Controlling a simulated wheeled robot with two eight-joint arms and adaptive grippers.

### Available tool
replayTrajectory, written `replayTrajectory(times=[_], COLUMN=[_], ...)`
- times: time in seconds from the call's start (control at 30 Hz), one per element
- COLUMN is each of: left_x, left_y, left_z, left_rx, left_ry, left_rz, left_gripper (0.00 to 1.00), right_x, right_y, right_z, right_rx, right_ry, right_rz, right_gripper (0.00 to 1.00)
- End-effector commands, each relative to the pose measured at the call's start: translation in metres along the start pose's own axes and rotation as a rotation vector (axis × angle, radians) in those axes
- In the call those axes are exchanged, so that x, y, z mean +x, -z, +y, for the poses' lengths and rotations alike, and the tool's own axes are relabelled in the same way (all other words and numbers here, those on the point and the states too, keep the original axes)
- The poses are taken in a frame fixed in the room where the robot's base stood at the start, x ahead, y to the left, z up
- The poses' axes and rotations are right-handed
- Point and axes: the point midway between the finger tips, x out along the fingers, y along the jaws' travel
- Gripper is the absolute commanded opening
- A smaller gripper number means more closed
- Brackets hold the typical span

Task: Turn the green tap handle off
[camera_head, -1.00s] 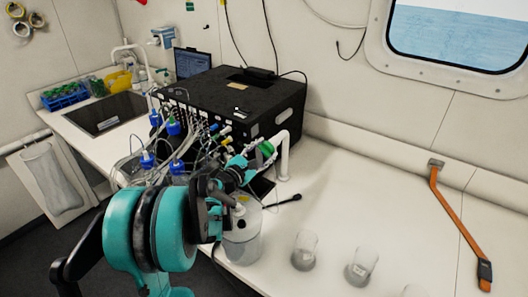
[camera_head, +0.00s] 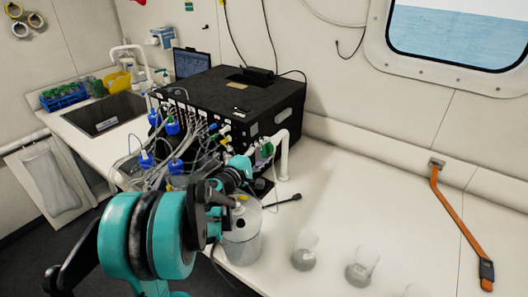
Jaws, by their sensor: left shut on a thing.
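The green tap handle (camera_head: 267,150) is a small green piece beside the white curved tap pipe (camera_head: 284,158), in front of the black box. My left gripper (camera_head: 259,157) reaches in from the lower left, with its fingertips at the handle. It is shut on the green tap handle. The fingers and nearby tubing partly hide the handle, so its exact angle is hard to read. My right gripper is not in view.
A clear container (camera_head: 242,240) stands just under my left wrist. Glass beakers (camera_head: 304,252) stand to its right. The black box (camera_head: 235,105) with tubes and blue-capped bottles is behind and left.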

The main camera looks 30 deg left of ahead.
Motion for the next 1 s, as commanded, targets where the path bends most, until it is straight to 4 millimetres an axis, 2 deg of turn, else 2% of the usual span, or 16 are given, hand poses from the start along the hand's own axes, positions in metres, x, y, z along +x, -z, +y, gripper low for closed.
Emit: replayTrajectory(times=[0.33, 0.83, 0.87, 0.9, 0.93, 1.0], left_x=[-0.0001, -0.0001, -0.0001, -0.0001, -0.0001, -0.0001], left_y=[-0.0006, -0.0006, -0.0007, -0.0006, -0.0006, -0.0005], left_z=[-0.0012, -0.0014, -0.0014, -0.0014, -0.0014, -0.0013], left_rx=[0.125, 0.145, 0.145, 0.145, 0.144, 0.144], left_ry=[0.001, 0.001, 0.001, 0.001, 0.001, 0.001], left_rz=[-0.001, -0.002, -0.002, -0.002, -0.001, -0.001], left_gripper=[0.19, 0.19, 0.5, 0.61, 0.69, 0.69], right_x=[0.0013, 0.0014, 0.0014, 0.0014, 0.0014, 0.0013], right_y=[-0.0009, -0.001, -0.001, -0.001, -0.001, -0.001], right_z=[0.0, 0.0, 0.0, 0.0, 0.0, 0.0], right_rx=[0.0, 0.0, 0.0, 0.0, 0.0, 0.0], right_ry=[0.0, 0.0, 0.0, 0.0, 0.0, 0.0], right_rz=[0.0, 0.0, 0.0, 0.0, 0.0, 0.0], right_gripper=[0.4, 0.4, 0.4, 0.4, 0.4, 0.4])
